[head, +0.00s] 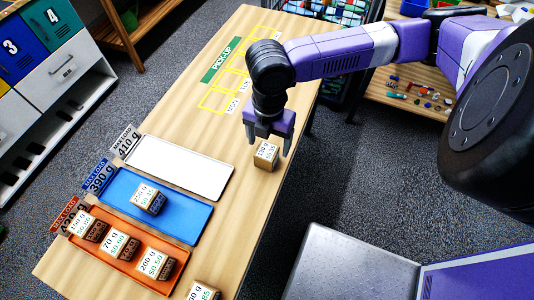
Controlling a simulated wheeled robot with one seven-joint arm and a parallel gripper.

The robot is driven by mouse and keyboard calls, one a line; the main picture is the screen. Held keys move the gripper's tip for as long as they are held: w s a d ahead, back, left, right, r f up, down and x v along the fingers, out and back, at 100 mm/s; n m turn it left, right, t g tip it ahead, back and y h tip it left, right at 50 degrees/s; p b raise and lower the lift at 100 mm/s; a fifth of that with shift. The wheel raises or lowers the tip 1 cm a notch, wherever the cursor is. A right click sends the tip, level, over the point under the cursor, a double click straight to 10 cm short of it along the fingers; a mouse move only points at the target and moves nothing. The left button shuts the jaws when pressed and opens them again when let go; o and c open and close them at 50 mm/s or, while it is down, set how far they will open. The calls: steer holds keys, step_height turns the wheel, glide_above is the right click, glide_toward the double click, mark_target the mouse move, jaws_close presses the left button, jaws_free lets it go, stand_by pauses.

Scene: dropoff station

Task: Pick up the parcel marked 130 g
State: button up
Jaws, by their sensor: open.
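The parcel marked 130 g (266,158) is a small brown box with a white label on top. It appears to rest on the wooden table (225,105), near the table's right edge. My gripper (267,143) points down at it with its fingers open. One finger shows on each side of the parcel's top. I cannot tell how far down the fingers reach or whether they touch it.
An empty white tray (180,167), a blue tray (113,193) with one parcel (148,199) and an orange tray (108,262) with several parcels lie to the left. Another parcel (204,291) is cut off at the bottom edge. The yellow-marked PICK-UP area (213,101) lies farther back.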

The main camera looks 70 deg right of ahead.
mark_target(267, 151)
steer(key=shift+w+a+f+p, duration=0.1)
steer(key=shift+f+p, duration=0.25)
steer(key=shift+f, duration=1.2)
steer(key=shift+w+a+f+p, duration=0.1)
steer(key=shift+f+p, duration=0.2)
steer(key=shift+f, duration=1.2)
steer(key=c, duration=1.5)
steer(key=shift+r, duration=0.1)
steer(key=shift+c, duration=0.2)
